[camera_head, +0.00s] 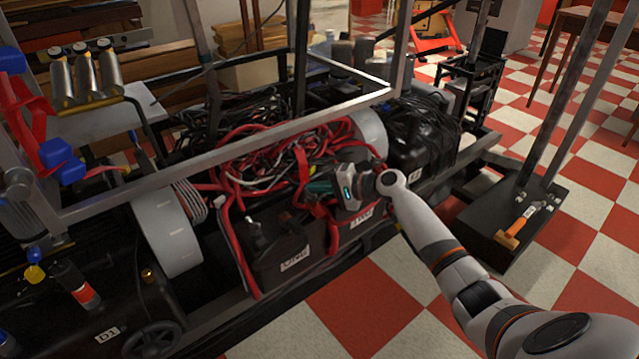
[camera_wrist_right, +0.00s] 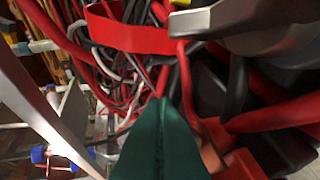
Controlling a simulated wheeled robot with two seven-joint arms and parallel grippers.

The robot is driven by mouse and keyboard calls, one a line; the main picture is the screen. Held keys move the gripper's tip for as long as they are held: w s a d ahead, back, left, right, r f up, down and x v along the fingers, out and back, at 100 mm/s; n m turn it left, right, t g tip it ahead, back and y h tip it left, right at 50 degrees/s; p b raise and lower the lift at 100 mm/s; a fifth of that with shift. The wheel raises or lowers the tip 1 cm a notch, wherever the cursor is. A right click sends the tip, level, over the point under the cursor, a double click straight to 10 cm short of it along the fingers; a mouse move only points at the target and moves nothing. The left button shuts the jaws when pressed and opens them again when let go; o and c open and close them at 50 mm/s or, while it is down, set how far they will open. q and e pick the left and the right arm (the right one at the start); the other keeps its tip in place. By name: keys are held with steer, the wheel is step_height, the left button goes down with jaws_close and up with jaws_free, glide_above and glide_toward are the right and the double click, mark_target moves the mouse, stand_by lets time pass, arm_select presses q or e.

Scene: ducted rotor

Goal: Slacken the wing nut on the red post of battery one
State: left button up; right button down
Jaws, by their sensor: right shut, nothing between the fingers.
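Battery one is a black case with a label that reads as ONE (camera_head: 294,261), low in the middle of the head view. My right gripper (camera_head: 314,190), with teal fingers, is above its far right end, among red cables. It is shut and empty. The fingers also show in the right wrist view (camera_wrist_right: 162,120), close to a red block (camera_wrist_right: 242,164) and thick red cable. I cannot make out the wing nut or the red post for certain; the gripper and cables cover that area. My left gripper is not in view.
Battery two, labelled TWO (camera_head: 362,217), stands right of battery one. A tangle of red, white and black cables (camera_head: 265,150) lies behind. A grey frame bar (camera_head: 250,140) crosses above. In the wrist view, a grey metal part (camera_wrist_right: 190,22) is close at the upper right.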

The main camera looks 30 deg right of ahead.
steer(key=p+v, duration=0.4)
steer(key=v, duration=0.8)
steer(key=shift+d, duration=0.3)
steer(key=shift+w, duration=0.15)
